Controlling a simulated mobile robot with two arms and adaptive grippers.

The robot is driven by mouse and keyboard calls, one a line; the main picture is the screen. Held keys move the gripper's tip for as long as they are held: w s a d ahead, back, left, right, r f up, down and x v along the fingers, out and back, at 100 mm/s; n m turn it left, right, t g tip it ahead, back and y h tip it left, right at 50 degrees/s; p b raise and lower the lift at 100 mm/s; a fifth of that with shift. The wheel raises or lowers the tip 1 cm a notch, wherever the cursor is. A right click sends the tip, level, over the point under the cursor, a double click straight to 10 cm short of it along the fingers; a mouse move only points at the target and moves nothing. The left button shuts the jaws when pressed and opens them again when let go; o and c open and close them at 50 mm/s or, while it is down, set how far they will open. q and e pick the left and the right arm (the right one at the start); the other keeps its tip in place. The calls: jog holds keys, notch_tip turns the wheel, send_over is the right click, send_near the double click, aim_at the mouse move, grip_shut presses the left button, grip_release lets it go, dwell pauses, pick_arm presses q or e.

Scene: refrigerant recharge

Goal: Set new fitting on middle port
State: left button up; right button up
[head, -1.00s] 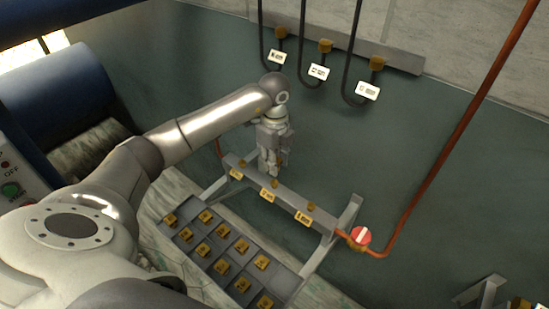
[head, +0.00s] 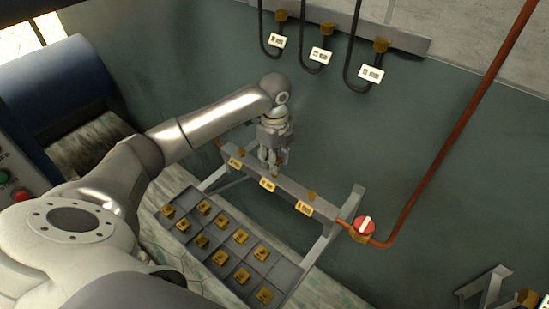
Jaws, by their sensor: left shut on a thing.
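The grey manifold bar (head: 290,190) stands on a bracketed frame with a row of yellow labels along its front. The middle label (head: 267,184) is just below my left gripper (head: 272,164). That gripper points down over the middle of the bar, shut on a small fitting that its fingers mostly hide. I cannot tell whether the fitting touches the middle port, which is hidden behind the fingers. A brass port (head: 311,195) shows at the bar's right part, above the right label (head: 303,207). My right gripper is not in view.
A compartment tray (head: 287,272) with several brass fittings lies in front of the bar. A red-and-white valve (head: 364,225) joins a copper pipe (head: 432,180) on the right. Black hoses (head: 356,62) with tags hang from the wall behind. A grey bracket (head: 486,287) stands at lower right.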

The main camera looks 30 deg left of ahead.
pick_arm(q)
jog(key=shift+f+b, duration=0.35)
jog(key=shift+f, duration=0.2)
dwell(0.6)
jog(key=shift+f, duration=0.15)
jog(key=o, duration=1.2)
jog(key=shift+c, duration=0.2)
notch_tip(320, 180, up, 12)
